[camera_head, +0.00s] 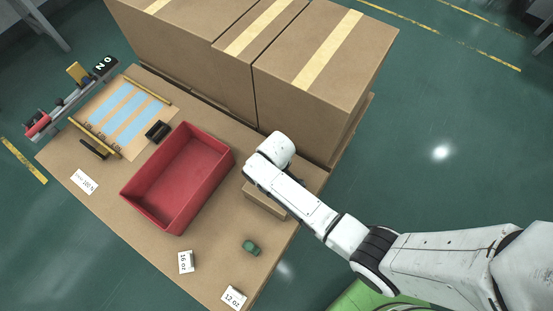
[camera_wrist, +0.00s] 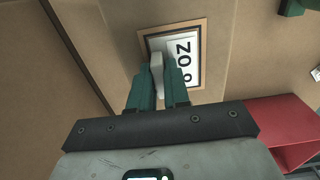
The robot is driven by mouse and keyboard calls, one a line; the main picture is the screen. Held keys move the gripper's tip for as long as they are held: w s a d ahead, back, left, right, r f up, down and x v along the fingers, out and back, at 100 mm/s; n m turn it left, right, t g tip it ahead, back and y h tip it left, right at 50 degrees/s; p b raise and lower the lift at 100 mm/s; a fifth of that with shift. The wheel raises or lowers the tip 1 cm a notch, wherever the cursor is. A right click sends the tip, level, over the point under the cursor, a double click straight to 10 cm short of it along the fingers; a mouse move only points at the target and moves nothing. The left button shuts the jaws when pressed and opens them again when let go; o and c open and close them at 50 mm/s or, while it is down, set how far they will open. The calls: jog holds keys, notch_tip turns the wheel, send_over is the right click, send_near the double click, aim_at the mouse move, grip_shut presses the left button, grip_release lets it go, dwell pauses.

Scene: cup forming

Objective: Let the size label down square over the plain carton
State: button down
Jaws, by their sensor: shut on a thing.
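My gripper (camera_wrist: 158,66) has two green fingers and is shut on the pale upright grip of the size label (camera_wrist: 186,62). The label is a white plate with black print, partly legible as "oz" and a digit. I cannot tell whether the label touches the surface. In the head view the plain carton (camera_head: 263,204) is a low brown box at the table's right edge. My arm's end covers part of it and hides the label and fingers there.
A red bin (camera_head: 127,188) stands left of the carton. Tall taped boxes (camera_head: 310,95) stand close behind. A "16 oz" label (camera_head: 185,262), a "12 oz" label (camera_head: 234,297) and a small green object (camera_head: 251,247) are on the table in front. A blue-striped board (camera_head: 124,112) lies far left.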

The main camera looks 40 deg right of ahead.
jog(key=c, duration=1)
grip_release()
notch_tip(320, 180, up, 11)
jog(key=shift+f+p, duration=0.15)
jog(key=shift+p, duration=0.45)
jog(key=s+d+r+m, duration=0.1)
jog(key=s+d+r, duration=0.1)
jog(key=s, duration=0.3)
jog(key=s+d+r+m, duration=0.1)
jog(key=s+d+r, duration=0.1)
jog(key=s, duration=0.4)
jog(key=s+d+r+m+t, duration=0.1)
jog(key=s+d+r+m, duration=0.1)
jog(key=s+r, duration=0.2)
jog(key=shift+s+r, duration=0.15)
jog(key=shift+s, duration=0.4)
jog(key=shift+s+r, duration=0.15)
jog(key=shift+s, duration=0.35)
